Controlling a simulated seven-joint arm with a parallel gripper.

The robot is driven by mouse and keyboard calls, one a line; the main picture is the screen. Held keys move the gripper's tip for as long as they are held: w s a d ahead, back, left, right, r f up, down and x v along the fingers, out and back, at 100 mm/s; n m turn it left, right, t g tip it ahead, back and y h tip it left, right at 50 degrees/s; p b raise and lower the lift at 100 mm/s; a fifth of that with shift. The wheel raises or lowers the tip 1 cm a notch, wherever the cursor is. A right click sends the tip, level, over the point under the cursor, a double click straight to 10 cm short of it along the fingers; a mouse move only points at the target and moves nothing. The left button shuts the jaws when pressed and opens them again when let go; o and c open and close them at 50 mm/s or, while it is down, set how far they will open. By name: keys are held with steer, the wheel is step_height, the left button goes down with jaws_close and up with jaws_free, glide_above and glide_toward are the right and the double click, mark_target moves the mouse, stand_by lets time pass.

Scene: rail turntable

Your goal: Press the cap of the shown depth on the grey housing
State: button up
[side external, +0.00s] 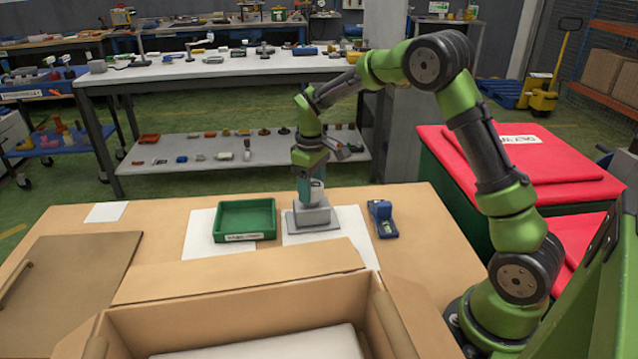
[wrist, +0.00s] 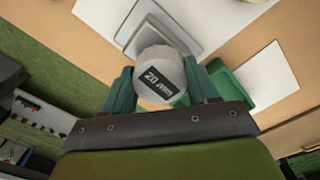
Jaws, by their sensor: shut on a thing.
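My gripper (side external: 311,192) points down with its teal fingers just over the grey housing (side external: 313,216). In the wrist view my gripper (wrist: 160,88) is shut on a pale round cap (wrist: 157,60) with a dark label that appears to read "20 mm". Behind the cap in that view is the grey stepped housing (wrist: 178,33). The cap overlaps the housing's upper part, and I cannot tell whether they touch. A small blue device (side external: 382,218) with a display face stands right of the housing; its reading is too small to tell.
A green tray (side external: 231,237) with a label sits left of the housing, and it shows in the wrist view (wrist: 235,92). An open cardboard box (side external: 240,281) stands at the front. The table left of the tray is mostly clear, with a brown board (side external: 70,270).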

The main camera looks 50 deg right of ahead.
mark_target(313, 187)
steer(key=shift+f, duration=1.1)
stand_by(2.0)
steer(key=o, duration=1.1)
step_height(313, 187, up, 17)
steer(key=s+a+m+t+y, duration=0.1)
steer(key=s+a+m+t, duration=0.2)
steer(key=s, duration=0.8)
steer(key=s+a+r+m+t+y, duration=0.1)
steer(key=s+a+m+t, duration=0.2)
steer(key=s+a, duration=0.5)
steer(key=s+t, duration=0.1)
steer(key=s, duration=0.2)
steer(key=shift+s+r, duration=0.15)
steer(key=shift+s, duration=0.25)
